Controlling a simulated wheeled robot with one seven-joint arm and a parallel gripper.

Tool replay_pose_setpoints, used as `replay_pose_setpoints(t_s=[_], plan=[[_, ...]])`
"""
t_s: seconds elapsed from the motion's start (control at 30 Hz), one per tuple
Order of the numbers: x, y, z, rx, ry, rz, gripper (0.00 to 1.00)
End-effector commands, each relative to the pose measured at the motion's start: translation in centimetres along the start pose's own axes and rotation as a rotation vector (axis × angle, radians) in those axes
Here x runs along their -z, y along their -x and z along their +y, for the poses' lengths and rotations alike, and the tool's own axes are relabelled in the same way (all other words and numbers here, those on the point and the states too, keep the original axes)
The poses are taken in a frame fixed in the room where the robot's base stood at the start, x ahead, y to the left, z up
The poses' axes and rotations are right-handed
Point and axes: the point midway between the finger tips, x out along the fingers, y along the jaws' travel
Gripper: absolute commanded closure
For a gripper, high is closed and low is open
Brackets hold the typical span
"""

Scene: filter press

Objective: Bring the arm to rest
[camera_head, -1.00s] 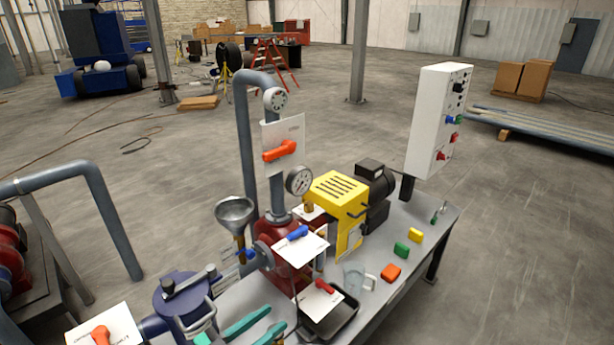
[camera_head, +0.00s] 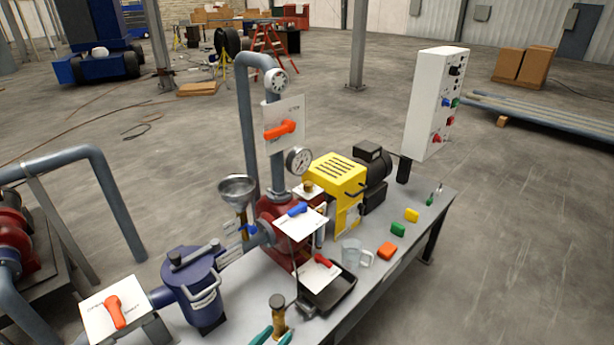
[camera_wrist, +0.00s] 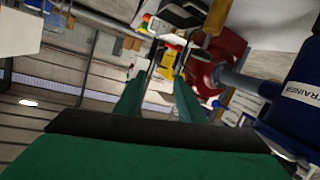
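My gripper (camera_head: 273,337) shows only as two green fingertips at the bottom edge of the head view. In the wrist view its green fingers (camera_wrist: 158,95) stand apart, with a clear gap and nothing held between them. In the head view a brass post with a dark cap (camera_head: 278,312) shows just beyond the fingertips; I cannot tell whether they touch it. The rest of my arm is out of the head view.
The bench (camera_head: 350,300) carries a blue strainer pot (camera_head: 198,295), a red pump (camera_head: 275,215), a yellow guard (camera_head: 335,180), a black tray (camera_head: 330,295), a clear jug (camera_head: 351,253) and coloured blocks (camera_head: 398,229). A white control box (camera_head: 432,105) stands behind.

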Motion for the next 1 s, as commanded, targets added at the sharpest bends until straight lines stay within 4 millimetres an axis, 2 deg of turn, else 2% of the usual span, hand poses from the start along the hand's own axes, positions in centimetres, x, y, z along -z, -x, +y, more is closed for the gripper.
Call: replay_pose_setpoints(t_s=[0.03,0.2,0.4,0.5,0.73,0.9,1.0], plan=[[-2.1,0.3,0.3,0.039,0.025,-0.029,0.64],[-7.9,2.0,0.9,0.197,0.089,-0.102,0.64],[-12.9,5.2,2.8,0.355,0.110,-0.151,0.64],[-14.6,7.2,4.0,0.422,0.104,-0.160,0.64],[-16.3,12.2,7.6,0.537,0.060,-0.145,0.64],[-15.8,15.7,11.1,0.576,0.014,-0.106,0.64],[-14.8,17.6,13.5,0.580,-0.015,-0.073,0.64]])
